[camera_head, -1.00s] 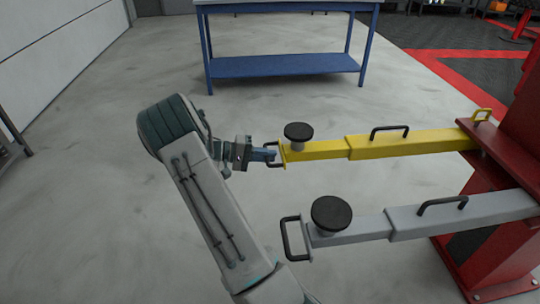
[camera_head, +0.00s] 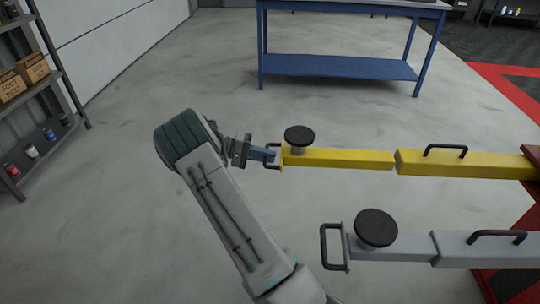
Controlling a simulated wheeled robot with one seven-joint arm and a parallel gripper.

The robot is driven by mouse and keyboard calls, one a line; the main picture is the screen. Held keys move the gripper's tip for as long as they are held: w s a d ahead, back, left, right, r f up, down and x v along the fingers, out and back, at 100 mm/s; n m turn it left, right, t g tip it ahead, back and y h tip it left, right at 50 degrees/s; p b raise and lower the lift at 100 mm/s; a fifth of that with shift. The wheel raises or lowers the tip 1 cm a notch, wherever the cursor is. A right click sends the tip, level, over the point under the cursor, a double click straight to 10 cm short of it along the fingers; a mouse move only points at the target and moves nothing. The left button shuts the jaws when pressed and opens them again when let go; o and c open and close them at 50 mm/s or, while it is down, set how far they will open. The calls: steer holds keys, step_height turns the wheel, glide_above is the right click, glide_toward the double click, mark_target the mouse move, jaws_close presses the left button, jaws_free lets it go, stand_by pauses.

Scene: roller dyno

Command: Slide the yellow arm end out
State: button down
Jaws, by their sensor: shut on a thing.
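The yellow arm end (camera_head: 345,158) is the thinner inner section of the yellow lift arm, with a round black pad (camera_head: 299,136) on top. It extends left from the thicker yellow outer section (camera_head: 470,163), which has a black handle on top. My gripper (camera_head: 272,155) is shut on the black end handle (camera_head: 280,152) at the left tip of the yellow arm end. The fingers partly hide that handle.
A grey lift arm (camera_head: 400,245) with its own black pad and end handle lies nearer, below the yellow one. A blue table (camera_head: 340,67) stands behind. A shelf (camera_head: 40,120) with boxes stands at the left. The floor between is clear.

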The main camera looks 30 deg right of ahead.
steer(key=c, duration=1.5)
jaws_free()
steer(key=shift+c, duration=0.2)
steer(key=p+v, duration=0.1)
steer(key=v, duration=1.2)
steer(key=shift+w+a+p, duration=0.3)
steer(key=shift+s, duration=0.1)
